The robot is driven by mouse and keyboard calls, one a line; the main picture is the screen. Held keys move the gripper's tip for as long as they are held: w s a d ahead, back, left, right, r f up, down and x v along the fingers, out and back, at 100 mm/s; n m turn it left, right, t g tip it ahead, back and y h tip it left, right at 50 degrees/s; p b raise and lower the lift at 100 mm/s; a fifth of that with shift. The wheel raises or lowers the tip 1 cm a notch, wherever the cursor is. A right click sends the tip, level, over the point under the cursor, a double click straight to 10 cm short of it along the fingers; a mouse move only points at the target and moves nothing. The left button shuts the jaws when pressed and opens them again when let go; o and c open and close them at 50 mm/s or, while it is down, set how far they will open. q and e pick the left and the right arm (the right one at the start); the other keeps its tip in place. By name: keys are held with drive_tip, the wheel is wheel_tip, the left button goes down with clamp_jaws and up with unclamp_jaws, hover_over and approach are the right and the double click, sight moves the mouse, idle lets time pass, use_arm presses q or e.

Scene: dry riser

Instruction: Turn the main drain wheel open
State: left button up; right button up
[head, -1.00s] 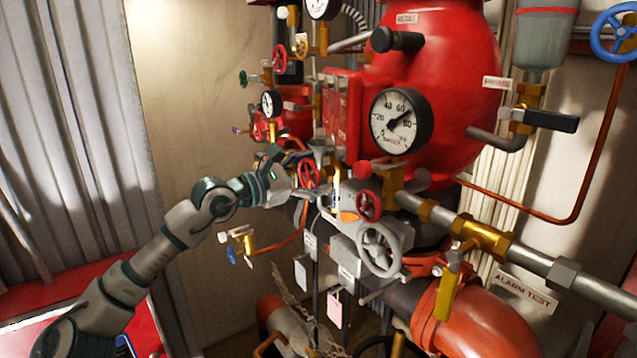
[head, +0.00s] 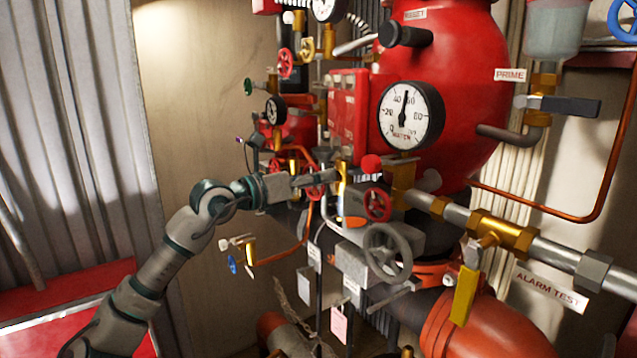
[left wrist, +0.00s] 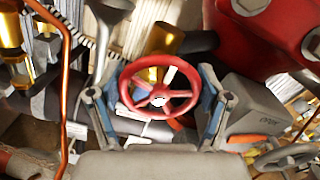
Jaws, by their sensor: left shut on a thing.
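A red five-spoke handwheel (left wrist: 163,106) fills the middle of the left wrist view. My left gripper (left wrist: 158,100) has one finger on each side of its rim and is shut on it. In the head view the same wheel (head: 316,192) is mostly hidden by my left gripper (head: 328,178), which comes in from the left. No label naming the main drain is readable on this wheel. Another red wheel (head: 378,205) and a larger grey wheel (head: 388,253) stand to its right. My right gripper is not in view.
A large red vessel (head: 462,90) carries a round water gauge (head: 411,115), needle near the top. A thin copper pipe (left wrist: 66,85) rises left of the gripper in the wrist view. A grey box (left wrist: 252,106) is close on the right. The bare wall (head: 190,110) is clear behind.

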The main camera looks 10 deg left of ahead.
use_arm(q)
drive_tip(key=shift+w+f+n+b, duration=0.1)
drive_tip(key=shift+f+n+b, duration=0.4)
drive_tip(key=shift+n, duration=2.95)
drive_tip(key=shift+w+f+n+b, duration=0.1)
drive_tip(key=shift+n+b, duration=0.8)
drive_tip(key=shift+n, duration=2.5)
drive_tip(key=shift+w+f+n+b, duration=0.1)
drive_tip(key=shift+f+n+b, duration=0.4)
drive_tip(key=shift+n, duration=2.95)
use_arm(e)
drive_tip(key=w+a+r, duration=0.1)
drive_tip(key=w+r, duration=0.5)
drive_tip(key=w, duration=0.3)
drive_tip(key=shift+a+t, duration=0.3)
use_arm(q)
drive_tip(key=shift+r, duration=0.15)
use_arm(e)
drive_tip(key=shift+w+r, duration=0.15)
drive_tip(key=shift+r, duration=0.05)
use_arm(q)
drive_tip(key=o, duration=1.1)
drive_tip(key=shift+s+a+r, duration=0.25)
drive_tip(key=shift+a+r, duration=0.05)
drive_tip(key=shift+a, duration=0.25)
drive_tip(key=v, duration=1.1)
drive_tip(key=shift+s+a, duration=0.15)
drive_tip(key=shift+a, duration=0.15)
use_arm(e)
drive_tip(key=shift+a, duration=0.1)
